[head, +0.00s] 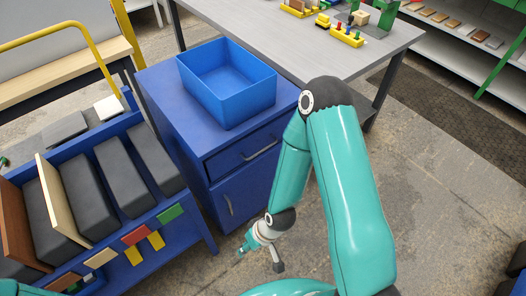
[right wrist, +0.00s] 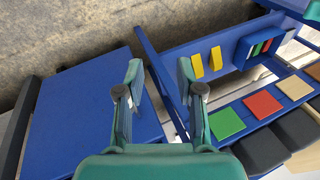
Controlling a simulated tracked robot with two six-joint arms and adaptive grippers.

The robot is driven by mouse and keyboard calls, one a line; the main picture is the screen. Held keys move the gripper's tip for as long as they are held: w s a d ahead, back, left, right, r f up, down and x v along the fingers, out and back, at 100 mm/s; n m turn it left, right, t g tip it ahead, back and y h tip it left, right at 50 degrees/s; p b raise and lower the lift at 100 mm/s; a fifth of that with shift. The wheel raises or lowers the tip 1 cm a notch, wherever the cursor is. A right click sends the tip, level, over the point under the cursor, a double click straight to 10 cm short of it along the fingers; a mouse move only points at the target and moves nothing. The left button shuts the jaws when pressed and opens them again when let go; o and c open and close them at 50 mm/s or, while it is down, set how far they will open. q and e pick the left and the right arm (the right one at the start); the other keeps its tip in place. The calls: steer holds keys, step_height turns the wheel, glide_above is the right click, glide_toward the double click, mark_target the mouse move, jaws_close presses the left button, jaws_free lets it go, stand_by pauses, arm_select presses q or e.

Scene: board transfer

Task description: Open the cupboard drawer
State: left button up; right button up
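The blue cupboard (head: 190,125) stands in the middle of the head view. Its drawer (head: 232,160) is in the upper part of the front and looks shut, with a grey bar handle (head: 262,150). Below it is a door (head: 240,195) with its own upright handle (head: 228,204). My right gripper (head: 260,259) is low in front of the cupboard, below the drawer handle and apart from it. Its fingers are spread and empty, as the right wrist view (right wrist: 160,72) also shows. A plain blue panel (right wrist: 90,110) lies left of the fingers there. My left gripper is not in view.
An open blue bin (head: 228,98) stands on the cupboard. A blue rack (head: 200,225) with dark blocks, boards and coloured tiles stands close on the left. A grey table (head: 270,32) is behind. The floor to the right is mostly clear.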

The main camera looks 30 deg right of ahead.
steer(key=w+d+f+n+t+b, duration=0.2)
steer(key=w+d+n+t+b, duration=0.1)
steer(key=w+d+b, duration=0.25)
steer(key=n+t+h+b, duration=0.2)
steer(key=n+t+b, duration=0.9)
steer(key=n+b, duration=0.5)
glide_toward(263, 150)
steer(key=shift+n+h, duration=0.4)
steer(key=shift+n, duration=0.1)
steer(key=w, duration=0.3)
steer(key=w+f, duration=0.1)
steer(key=w, duration=0.3)
steer(key=w+f, duration=0.1)
steer(key=w, duration=0.2)
steer(key=shift+w+a+f, duration=0.2)
steer(key=shift+a, duration=0.1)
jaws_close()
steer(key=shift+a, duration=0.1)
